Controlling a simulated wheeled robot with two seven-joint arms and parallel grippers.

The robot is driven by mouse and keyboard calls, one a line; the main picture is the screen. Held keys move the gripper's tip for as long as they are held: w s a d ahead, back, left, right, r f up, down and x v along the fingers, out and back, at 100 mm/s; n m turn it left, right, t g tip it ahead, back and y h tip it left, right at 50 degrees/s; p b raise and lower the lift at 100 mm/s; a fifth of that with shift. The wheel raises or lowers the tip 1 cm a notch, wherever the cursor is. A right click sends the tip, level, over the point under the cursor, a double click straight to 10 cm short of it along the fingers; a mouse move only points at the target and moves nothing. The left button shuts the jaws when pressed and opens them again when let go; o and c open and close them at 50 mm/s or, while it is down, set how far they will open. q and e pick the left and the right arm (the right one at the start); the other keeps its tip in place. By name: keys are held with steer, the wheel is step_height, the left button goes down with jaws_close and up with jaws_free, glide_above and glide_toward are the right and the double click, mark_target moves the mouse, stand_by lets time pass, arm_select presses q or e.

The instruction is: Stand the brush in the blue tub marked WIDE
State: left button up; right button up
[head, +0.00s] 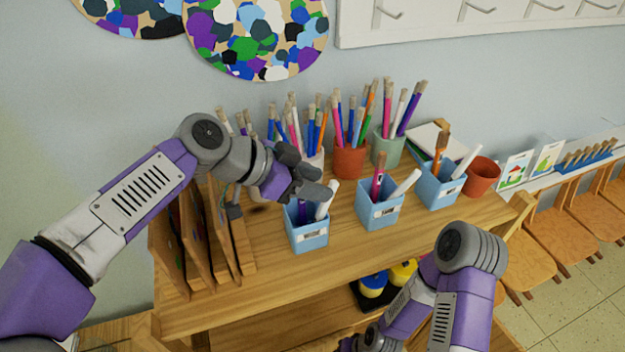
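The blue tub with a label that seems to read WIDE (308,238) stands at the left of a row of three blue tubs on the wooden shelf top. A purple brush handle (303,211) and a white stick (325,204) stand in it. My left gripper (316,181) is just above this tub. Its grey fingers look apart, with nothing clearly seen between them. The upper part of the purple handle is hidden behind the gripper. My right arm comes in at the lower right; its gripper is out of view.
A middle blue tub (379,212) and a right blue tub (440,190) hold brushes and white sticks. Behind stand a terracotta pot (349,161) and a green pot (386,151) full of brushes. An empty terracotta pot (482,178) is at right. Wooden boards (215,235) stand at left.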

arm_select(q)
step_height(320, 180, up, 10)
steer(key=p, duration=0.1)
steer(key=shift+p, duration=0.4)
stand_by(1.0)
